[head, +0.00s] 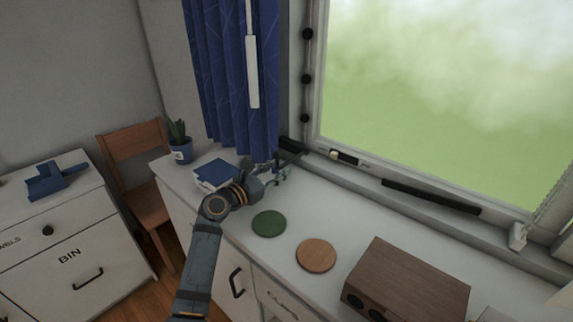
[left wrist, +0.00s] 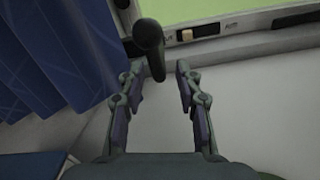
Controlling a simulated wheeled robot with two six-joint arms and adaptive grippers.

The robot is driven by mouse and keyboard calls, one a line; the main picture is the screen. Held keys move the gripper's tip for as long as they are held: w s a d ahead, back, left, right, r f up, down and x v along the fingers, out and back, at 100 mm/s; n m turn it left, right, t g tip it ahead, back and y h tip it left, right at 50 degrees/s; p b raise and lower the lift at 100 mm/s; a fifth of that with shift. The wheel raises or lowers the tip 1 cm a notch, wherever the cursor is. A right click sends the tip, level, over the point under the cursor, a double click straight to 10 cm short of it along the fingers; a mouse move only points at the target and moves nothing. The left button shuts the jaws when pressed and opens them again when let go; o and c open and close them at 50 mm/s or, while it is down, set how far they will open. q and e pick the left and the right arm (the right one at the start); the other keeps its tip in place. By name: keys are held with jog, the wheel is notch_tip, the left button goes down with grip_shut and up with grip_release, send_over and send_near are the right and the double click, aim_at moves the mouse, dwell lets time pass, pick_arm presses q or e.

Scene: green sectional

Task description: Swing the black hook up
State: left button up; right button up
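A black rod-like piece, which I take for the black hook (head: 291,146), sits at the lower left corner of the window, beside the curtain. In the left wrist view the hook (left wrist: 149,38) shows as a thick dark bar with a rounded end, pointing down between the fingers. My left gripper (head: 284,172) is over the counter's back edge, close to the hook. In the left wrist view its two fingers (left wrist: 159,78) are apart, one on each side of the hook's lower end, with gaps visible. How the hook is mounted is not clear. My right gripper is not in view.
A blue curtain (head: 238,80) hangs just left of the hook. A blue book (head: 216,172), a potted plant (head: 180,150), a green disc (head: 269,223), a wooden disc (head: 316,256) and a brown wooden box (head: 410,280) stand on the white counter. A black bar (head: 430,196) lies along the sill.

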pick_arm(q)
jog(key=x, duration=0.3)
jog(key=shift+w+d, duration=0.2)
jog(key=shift+w, duration=0.1)
jog(key=shift+w+d, duration=0.1)
jog(key=shift+w, duration=0.05)
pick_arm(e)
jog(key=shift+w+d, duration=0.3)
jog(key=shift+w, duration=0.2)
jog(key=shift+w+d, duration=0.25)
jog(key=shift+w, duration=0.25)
pick_arm(q)
jog(key=shift+c, duration=0.2)
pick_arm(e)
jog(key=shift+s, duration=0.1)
pick_arm(q)
grip_shut()
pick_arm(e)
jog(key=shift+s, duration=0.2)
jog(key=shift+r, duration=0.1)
